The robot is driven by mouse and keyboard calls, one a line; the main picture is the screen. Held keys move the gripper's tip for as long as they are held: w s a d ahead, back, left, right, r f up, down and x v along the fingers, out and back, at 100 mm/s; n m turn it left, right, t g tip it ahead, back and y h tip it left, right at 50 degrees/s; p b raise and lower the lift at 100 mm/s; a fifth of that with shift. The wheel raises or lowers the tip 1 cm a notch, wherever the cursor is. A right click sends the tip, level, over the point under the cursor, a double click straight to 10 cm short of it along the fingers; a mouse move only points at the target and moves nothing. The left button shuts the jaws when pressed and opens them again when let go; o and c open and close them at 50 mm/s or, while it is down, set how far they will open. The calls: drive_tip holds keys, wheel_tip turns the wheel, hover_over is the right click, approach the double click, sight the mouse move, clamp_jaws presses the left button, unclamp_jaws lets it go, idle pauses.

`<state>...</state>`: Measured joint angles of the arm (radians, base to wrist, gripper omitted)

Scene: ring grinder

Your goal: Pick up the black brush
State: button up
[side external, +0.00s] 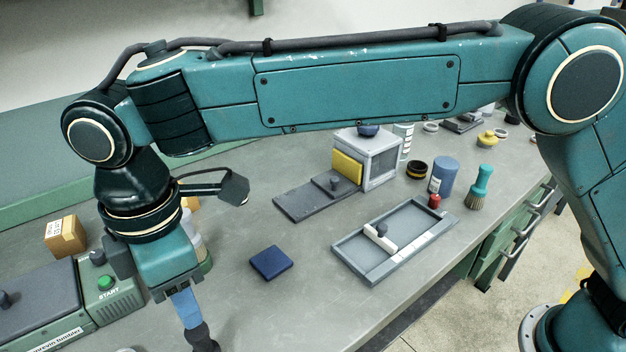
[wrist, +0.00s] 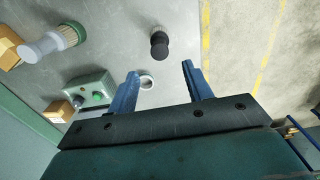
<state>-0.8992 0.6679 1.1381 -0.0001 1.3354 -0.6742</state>
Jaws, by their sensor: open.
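The black brush (wrist: 159,46) shows in the wrist view at the upper middle, seen from above, with a dark rounded handle and a lighter ring of bristles. My gripper (wrist: 159,74) is open, its two blue fingers apart with nothing between them. The brush lies beyond the fingertips, in line with the gap. In the side view my gripper (side external: 189,318) points down at the lower left. A dark shape just below it, probably the black brush (side external: 204,340), is cut off by the bottom edge. I cannot tell the distance between them.
A pale brush (wrist: 48,46) stands left. A blue pad (side external: 271,262), a grey tray (side external: 347,264) and a teal brush (side external: 480,182) are farther right. The bench around the black brush is clear.

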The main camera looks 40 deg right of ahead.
sight(196, 330)
drive_tip(key=shift+f, duration=3.1)
drive_tip(key=shift+f, duration=2.6)
clamp_jaws()
drive_tip(key=shift+r, duration=0.2)
wheel_tip(196, 330, up, 20)
drive_tip(key=shift+f, duration=0.15)
